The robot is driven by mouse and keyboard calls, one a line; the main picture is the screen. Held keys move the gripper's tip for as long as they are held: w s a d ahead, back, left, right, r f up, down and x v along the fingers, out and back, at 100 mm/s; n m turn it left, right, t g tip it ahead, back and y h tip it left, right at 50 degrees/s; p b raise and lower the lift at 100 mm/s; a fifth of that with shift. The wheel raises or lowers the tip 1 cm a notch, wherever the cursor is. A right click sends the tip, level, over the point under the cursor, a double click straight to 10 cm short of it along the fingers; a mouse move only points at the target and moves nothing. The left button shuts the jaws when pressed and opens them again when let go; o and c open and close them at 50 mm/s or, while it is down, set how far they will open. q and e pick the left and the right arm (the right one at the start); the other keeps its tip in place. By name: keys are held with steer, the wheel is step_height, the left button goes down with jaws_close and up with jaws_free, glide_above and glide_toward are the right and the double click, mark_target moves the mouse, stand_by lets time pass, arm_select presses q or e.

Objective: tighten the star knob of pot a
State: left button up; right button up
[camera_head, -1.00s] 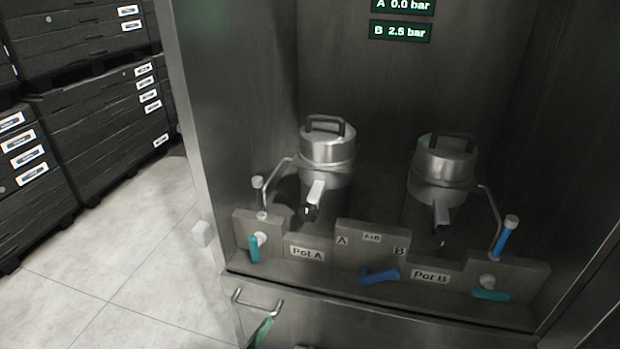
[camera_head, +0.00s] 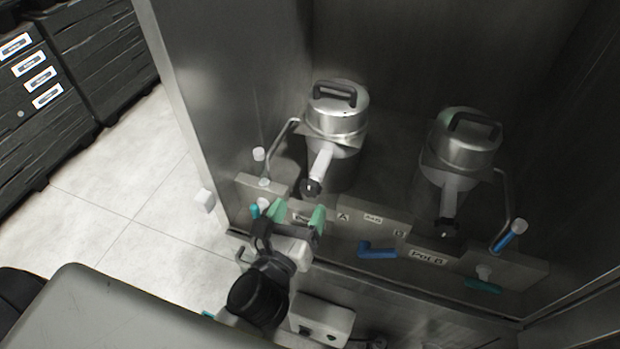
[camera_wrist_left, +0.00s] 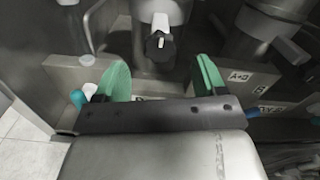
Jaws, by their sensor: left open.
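Pot A (camera_head: 335,112) is the left steel pot in the cabinet, with a black handle on its lid. Its dark star knob (camera_head: 311,187) sits at the front end of a pale bar; it also shows in the left wrist view (camera_wrist_left: 159,46), with a white mark on it. My left gripper (camera_head: 297,212) is open, its two green fingers pointing at the cabinet, below and in front of the knob. In the left wrist view the knob is above and between the spread fingers (camera_wrist_left: 160,80), apart from them. The Pot A label is mostly hidden by the fingers. My right gripper is out of view.
Pot B (camera_head: 466,142) stands to the right. A front panel holds a teal-handled valve at the left, a blue lever (camera_head: 378,250) in the middle and another teal handle (camera_head: 482,284) at the right. A bent pipe (camera_head: 282,143) runs left of pot A. The cabinet's left wall is close.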

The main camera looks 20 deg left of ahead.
mark_target(309, 192)
arm_select(q)
steer(key=w+p, duration=0.1)
steer(key=w, duration=0.4)
steer(key=shift+w+d, duration=0.1)
steer(key=shift+w, duration=0.45)
steer(key=shift+w+f, duration=0.1)
steer(key=c, duration=0.9)
